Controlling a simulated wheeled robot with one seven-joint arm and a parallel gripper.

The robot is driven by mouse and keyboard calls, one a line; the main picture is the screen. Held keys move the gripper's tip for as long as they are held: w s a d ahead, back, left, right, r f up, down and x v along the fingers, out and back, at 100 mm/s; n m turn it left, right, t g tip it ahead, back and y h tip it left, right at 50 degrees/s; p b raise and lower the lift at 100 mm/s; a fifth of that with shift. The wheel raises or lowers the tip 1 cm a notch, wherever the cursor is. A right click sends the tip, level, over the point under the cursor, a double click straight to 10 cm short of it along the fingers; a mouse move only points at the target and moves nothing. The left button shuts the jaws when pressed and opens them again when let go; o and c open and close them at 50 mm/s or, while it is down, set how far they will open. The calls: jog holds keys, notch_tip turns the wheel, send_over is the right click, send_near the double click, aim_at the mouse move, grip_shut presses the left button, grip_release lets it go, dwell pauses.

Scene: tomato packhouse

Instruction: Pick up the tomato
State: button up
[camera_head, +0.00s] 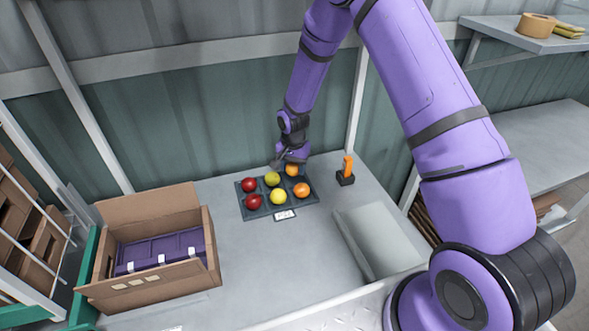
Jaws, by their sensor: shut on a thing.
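My gripper (289,161) is at the back right of a dark tray (264,213) on the table. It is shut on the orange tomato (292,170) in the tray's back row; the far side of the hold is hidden. A yellow-green tomato (272,179) and a red tomato (249,185) sit to its left in the back row. The front row has a red tomato (253,202), a yellow tomato (278,196) and another orange tomato (301,190). I cannot tell whether the held tomato is clear of the tray.
A white label (285,215) is at the tray's front edge. An open cardboard box (140,284) with a purple insert (160,250) stands at left. An orange-handled tool in a black holder (346,178) stands right of the tray. A pale grey panel (378,240) lies at front right.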

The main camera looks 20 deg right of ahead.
jog(key=s+a, duration=0.2)
jog(key=s, duration=0.2)
jog(key=s+a, duration=0.3)
jog(key=s, duration=0.1)
jog(key=s+a+r, duration=0.1)
jog(key=s+a, duration=0.2)
jog(key=s, duration=0.1)
jog(key=shift+r, duration=0.1)
jog(key=w+d+r+n, duration=0.1)
jog(key=w+d+n, duration=0.2)
jog(key=d, duration=0.5)
jog(key=w+d+r+n, duration=0.1)
jog(key=w+d+n, duration=0.3)
jog(key=d, duration=0.3)
jog(key=shift+w+d+r+n, duration=0.3)
jog(key=shift+w+d+r, duration=0.1)
jog(key=shift+w, duration=0.1)
jog(key=shift+s+a, duration=0.1)
